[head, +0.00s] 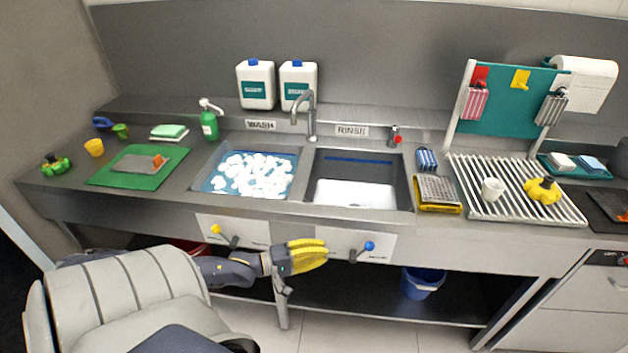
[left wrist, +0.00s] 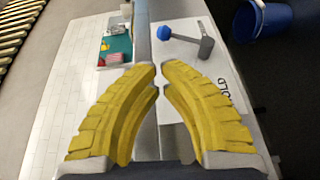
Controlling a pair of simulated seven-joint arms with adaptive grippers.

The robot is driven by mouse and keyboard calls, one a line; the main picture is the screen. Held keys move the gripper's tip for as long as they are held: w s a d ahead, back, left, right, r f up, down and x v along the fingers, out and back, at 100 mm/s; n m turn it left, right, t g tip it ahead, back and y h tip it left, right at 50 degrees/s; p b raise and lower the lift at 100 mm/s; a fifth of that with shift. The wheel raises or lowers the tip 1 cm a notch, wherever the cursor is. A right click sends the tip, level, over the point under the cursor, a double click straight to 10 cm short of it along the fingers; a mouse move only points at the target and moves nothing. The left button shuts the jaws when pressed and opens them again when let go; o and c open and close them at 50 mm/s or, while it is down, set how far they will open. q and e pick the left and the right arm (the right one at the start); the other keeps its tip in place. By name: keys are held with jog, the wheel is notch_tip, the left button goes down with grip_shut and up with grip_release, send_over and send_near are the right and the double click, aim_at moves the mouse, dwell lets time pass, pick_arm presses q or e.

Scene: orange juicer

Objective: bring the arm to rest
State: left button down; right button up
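My left gripper (head: 324,252) has yellow fingers and is in front of the counter's front panel, below the sinks, between the two tap levers. In the left wrist view the fingertips of this gripper (left wrist: 159,68) come together with almost no gap, and nothing is held between them. The lever with the blue knob (head: 369,246) is to the right of the gripper in the head view. The lever with the yellow knob (head: 216,229) is to its left, above my forearm. My right gripper is in neither view.
The wash sink (head: 201,178) holds white foam; the rinse sink (head: 404,180) is beside it. A drying rack (head: 469,199) carries a white cup (head: 492,189) and a yellow piece (head: 543,190). A blue bucket (head: 422,283) stands under the counter at the right.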

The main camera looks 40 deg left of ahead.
pick_arm(q)
jog(key=shift+v, duration=1.1)
